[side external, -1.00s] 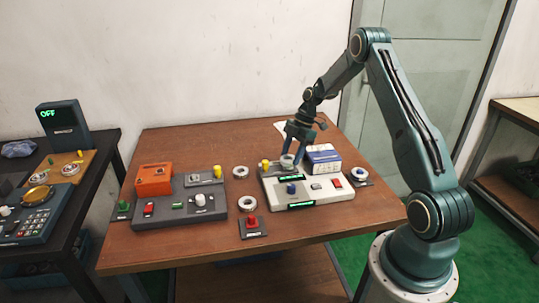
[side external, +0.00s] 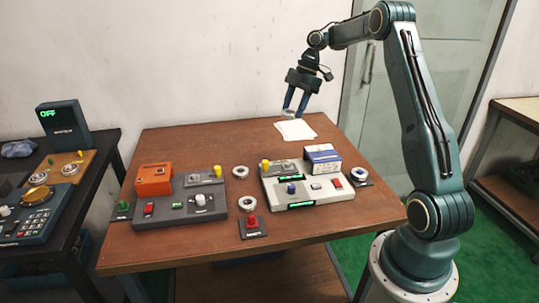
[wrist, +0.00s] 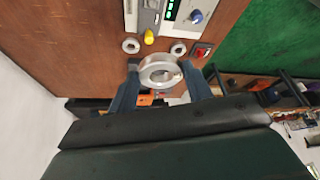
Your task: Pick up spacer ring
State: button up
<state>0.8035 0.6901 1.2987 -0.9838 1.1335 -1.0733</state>
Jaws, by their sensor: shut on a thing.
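A silver spacer ring (side external: 288,113) is held between the fingertips of my gripper (side external: 291,112), raised above the back of the brown table (side external: 180,248). In the wrist view the ring (wrist: 146,80) shows as a thick metal band between the two fingers of my gripper (wrist: 160,80), with its open hole visible. My gripper is shut on it. The ring is clear of the white-and-grey panel (side external: 330,197).
Two other rings (side external: 240,172) (side external: 247,204) lie on the table between the dark panel (side external: 180,217) and the white-and-grey panel. A blue-and-white box (side external: 322,160) stands at that panel's back right. White papers (side external: 295,130) lie below my gripper.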

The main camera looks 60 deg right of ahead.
jog(key=shift+r, duration=0.45)
dwell(0.5)
jog(key=w+a+f, duration=0.2)
jog(key=a+f, duration=0.2)
jog(key=a, duration=0.3)
jog(key=w+a+f, duration=0.1)
jog(key=a+f, duration=0.2)
jog(key=a, duration=0.4)
jog(key=s+a+f, duration=0.5)
jog(key=a+f, duration=0.3)
jog(key=a, duration=0.3)
jog(key=shift+s+a+f, duration=0.2)
jog(key=shift+s+f, duration=0.15)
jog(key=shift+s, duration=0.05)
jog(key=shift+f, duration=0.15)
jog(key=shift+f, duration=1.85)
